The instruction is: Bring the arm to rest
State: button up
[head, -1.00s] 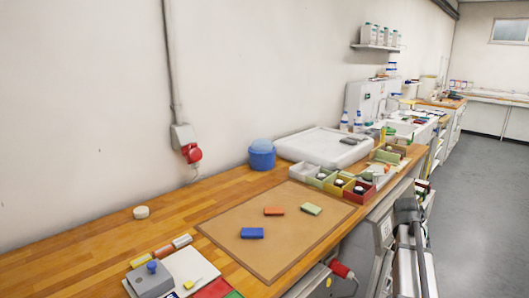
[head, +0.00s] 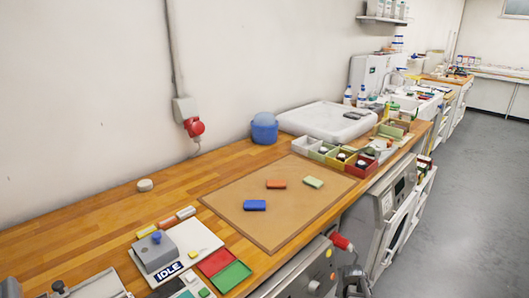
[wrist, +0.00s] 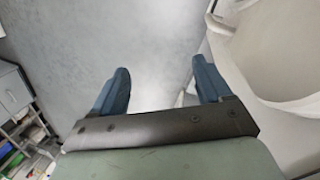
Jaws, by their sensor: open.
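My gripper (wrist: 160,84) shows in the wrist view with its two blue fingers wide apart and nothing between them. Behind the fingers is blurred grey floor, so the gripper is clear of the worktop. In the head view the gripper itself cannot be made out; a dark metallic part at the bottom edge, right of centre, appears to be mine. A white plate with a grey box and blue knob (head: 157,249) lies at the front left of the worktop. A label reading IDLE (head: 168,271) is on its front.
Open floor (head: 460,190) lies right.

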jog(key=s+a+f+n+g, duration=0.1)
jog(key=s+a+f, duration=0.4)
jog(key=s, duration=0.5)
jog(key=s+a+f+n+g+y, duration=0.1)
jog(key=s+a+f, duration=0.3)
jog(key=s, duration=0.7)
jog(key=s+a+f+n+g+y, duration=0.1)
jog(key=s+a+f, duration=0.4)
jog(key=s, duration=0.5)
notch_tip(320, 180, down, 2)
jog(key=shift+s+a+f+n+g, duration=0.3)
jog(key=shift+n+g, duration=0.3)
jog(key=shift+g, duration=0.4)
